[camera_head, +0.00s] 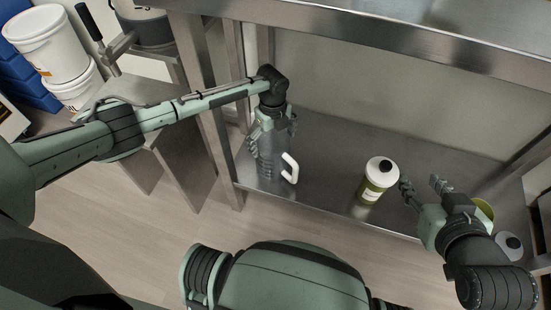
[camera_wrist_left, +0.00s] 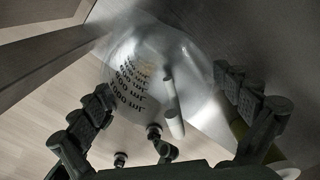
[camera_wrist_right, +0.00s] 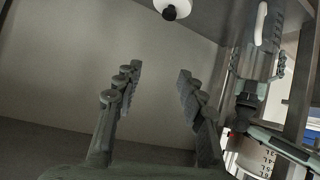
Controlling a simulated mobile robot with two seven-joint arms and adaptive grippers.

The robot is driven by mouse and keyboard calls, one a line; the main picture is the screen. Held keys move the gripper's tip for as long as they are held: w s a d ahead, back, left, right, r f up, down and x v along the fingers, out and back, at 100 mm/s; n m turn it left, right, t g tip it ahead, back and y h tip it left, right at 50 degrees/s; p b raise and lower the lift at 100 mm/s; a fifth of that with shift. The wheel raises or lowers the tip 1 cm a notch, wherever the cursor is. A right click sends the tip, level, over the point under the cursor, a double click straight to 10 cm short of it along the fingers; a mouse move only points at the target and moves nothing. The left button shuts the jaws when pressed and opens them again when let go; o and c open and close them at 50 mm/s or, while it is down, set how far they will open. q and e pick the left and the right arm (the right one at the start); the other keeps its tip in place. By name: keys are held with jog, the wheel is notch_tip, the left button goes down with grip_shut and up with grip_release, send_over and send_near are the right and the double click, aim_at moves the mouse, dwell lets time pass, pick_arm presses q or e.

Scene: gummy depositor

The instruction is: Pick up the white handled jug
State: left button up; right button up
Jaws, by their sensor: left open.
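The jug is a see-through vessel with dark volume marks and a white handle (camera_head: 290,168). It stands upright on the lower steel shelf, at its left end. In the left wrist view the jug (camera_wrist_left: 140,72) lies between my spread fingers, with the handle also between them. My left gripper (camera_head: 272,126) is open, pointing down at the jug's upper part; whether the fingers touch its wall I cannot tell. In the head view the gripper hides part of the jug's top. My right gripper (camera_head: 423,184) is open and empty, right of the white-capped bottle.
A green bottle with a white cap (camera_head: 376,180) stands on the shelf (camera_head: 335,190), between my grippers. A yellow-green container (camera_head: 484,208) is partly hidden behind my right gripper. The upper shelf edge (camera_head: 400,64) runs overhead. White buckets (camera_head: 50,45) stand at the far left.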

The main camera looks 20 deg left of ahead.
pick_arm(q)
notch_tip(320, 180, down, 3)
jog(key=b, duration=0.3)
jog(key=shift+s+f, duration=0.1)
jog(key=shift+f, duration=0.1)
jog(key=shift+f+b, duration=0.75)
jog(key=shift+b, duration=0.15)
jog(key=c, duration=0.9)
pick_arm(e)
jog(key=a+r+t+y, duration=0.3)
jog(key=a+r+t, duration=0.1)
jog(key=r, duration=0.6)
jog(key=a+r+t+y, duration=0.3)
jog(key=r+t, duration=0.4)
jog(key=r, duration=0.3)
jog(key=shift+a+r+t, duration=0.2)
jog(key=shift+a+t, duration=0.1)
jog(key=shift+a, duration=0.6)
